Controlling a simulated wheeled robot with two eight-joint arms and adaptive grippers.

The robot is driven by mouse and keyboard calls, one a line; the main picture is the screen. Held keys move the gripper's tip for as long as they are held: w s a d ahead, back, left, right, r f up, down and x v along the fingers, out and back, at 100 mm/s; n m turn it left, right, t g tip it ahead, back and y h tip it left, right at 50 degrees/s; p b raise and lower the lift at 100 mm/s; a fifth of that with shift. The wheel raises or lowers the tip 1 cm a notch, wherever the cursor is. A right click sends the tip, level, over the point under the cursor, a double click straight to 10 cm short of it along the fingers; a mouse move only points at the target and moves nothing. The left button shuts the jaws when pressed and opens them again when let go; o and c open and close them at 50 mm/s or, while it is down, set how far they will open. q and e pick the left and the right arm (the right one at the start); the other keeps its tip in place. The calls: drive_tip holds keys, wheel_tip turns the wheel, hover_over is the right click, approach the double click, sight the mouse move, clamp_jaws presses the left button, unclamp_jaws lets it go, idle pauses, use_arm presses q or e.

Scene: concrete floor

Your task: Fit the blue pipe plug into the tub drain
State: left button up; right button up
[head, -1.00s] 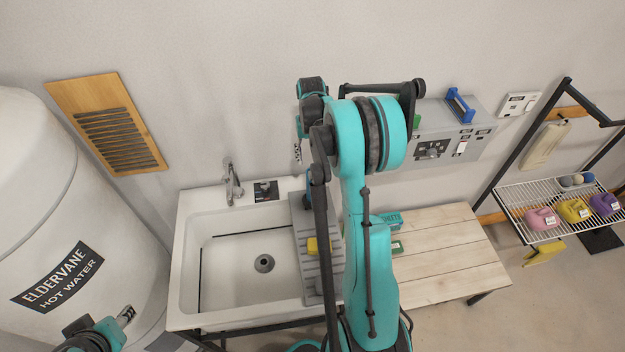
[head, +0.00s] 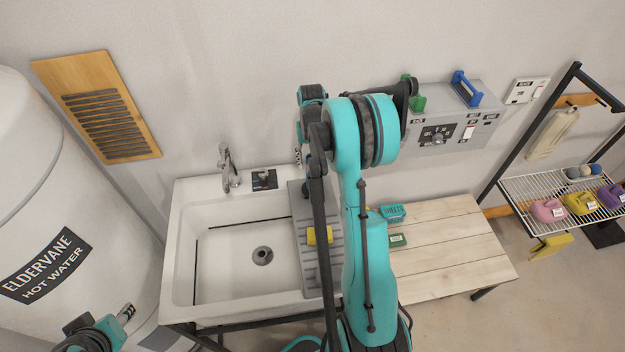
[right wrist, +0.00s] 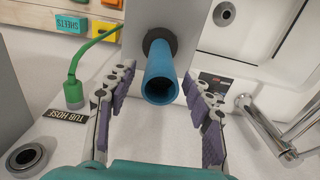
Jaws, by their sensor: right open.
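The blue pipe plug (right wrist: 160,75) is a blue tube with a dark collar at its far end. It projects from a grey board (right wrist: 188,22), its open end facing the right wrist camera. My right gripper (right wrist: 157,84) is open, one purple-padded finger on each side of the tube, with visible gaps. In the head view my raised arm mostly hides that gripper and the plug. The tub drain (head: 262,255) is a dark round hole in the white sink's floor; a round drain fitting also shows in the right wrist view (right wrist: 224,13).
A faucet (head: 228,168) stands at the sink's back rim. A yellow block (head: 319,235) lies on the grey board. A green hose (right wrist: 74,90) and a round port (right wrist: 27,158) sit beside the tube. A wooden table (head: 450,250) stands right of the sink.

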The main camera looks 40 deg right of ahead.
clamp_jaws()
drive_tip(key=shift+r+p, duration=0.35)
drive_tip(key=shift+r, duration=0.4)
idle(0.4)
drive_tip(key=shift+r+p, duration=0.8)
drive_tip(key=shift+r, duration=0.55)
